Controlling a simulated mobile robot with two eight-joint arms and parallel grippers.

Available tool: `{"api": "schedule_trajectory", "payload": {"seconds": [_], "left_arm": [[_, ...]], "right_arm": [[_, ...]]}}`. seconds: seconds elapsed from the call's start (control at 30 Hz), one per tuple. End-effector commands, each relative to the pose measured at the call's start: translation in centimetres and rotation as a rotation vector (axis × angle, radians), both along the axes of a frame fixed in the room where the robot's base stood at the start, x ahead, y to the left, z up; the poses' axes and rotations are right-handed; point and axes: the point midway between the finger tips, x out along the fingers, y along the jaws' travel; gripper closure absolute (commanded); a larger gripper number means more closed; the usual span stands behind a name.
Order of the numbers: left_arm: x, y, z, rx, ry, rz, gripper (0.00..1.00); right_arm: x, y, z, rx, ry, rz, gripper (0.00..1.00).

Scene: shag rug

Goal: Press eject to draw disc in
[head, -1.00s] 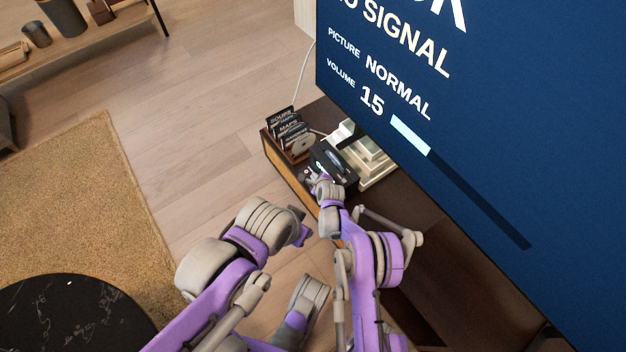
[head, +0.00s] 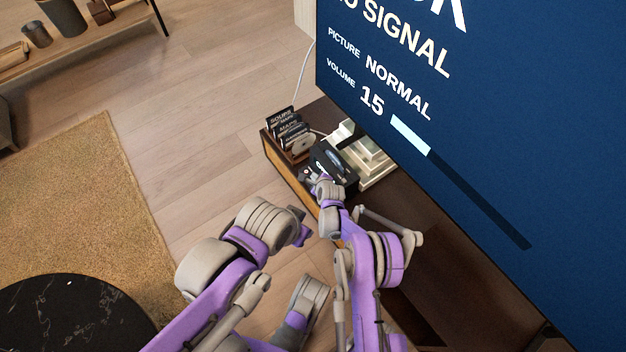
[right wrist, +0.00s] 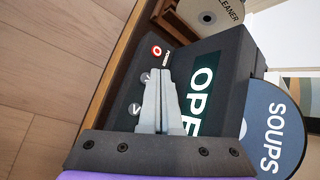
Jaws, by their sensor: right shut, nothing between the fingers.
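The dark disc player (head: 338,163) stands on the low cabinet under the screen. In the right wrist view its lit display (right wrist: 200,95) shows large letters beginning "OPE". A red-marked button (right wrist: 156,51) and two arrow buttons (right wrist: 137,109) sit on its face. A blue-grey disc labelled SOUPS (right wrist: 272,130) lies at the player's right side in that view. My right gripper (right wrist: 165,74) is shut and empty, its tips over the face beside the buttons; contact cannot be told. I cannot make out an eject label. My left gripper (head: 301,236) hangs apart from the cabinet, its fingers unclear.
A wooden box (head: 289,143) of labelled discs stands next to the player; a disc marked CLEANER (right wrist: 219,18) shows there. A pale stepped object (head: 368,160) stands on the other side. The large screen (head: 450,130) rises close behind. Floor left of the cabinet is clear.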

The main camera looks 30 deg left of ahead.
Motion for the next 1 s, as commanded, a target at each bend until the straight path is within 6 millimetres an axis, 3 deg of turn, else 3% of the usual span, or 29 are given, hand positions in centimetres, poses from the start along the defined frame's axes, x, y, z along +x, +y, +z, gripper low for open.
{"api": "schedule_trajectory", "payload": {"seconds": [1.0], "left_arm": [[0.2, 0.0, -1.2, 0.0, 0.002, 0.0, 0.62]], "right_arm": [[0.0, 0.0, -1.3, 0.0, 0.0, 0.0, 1.0]]}}
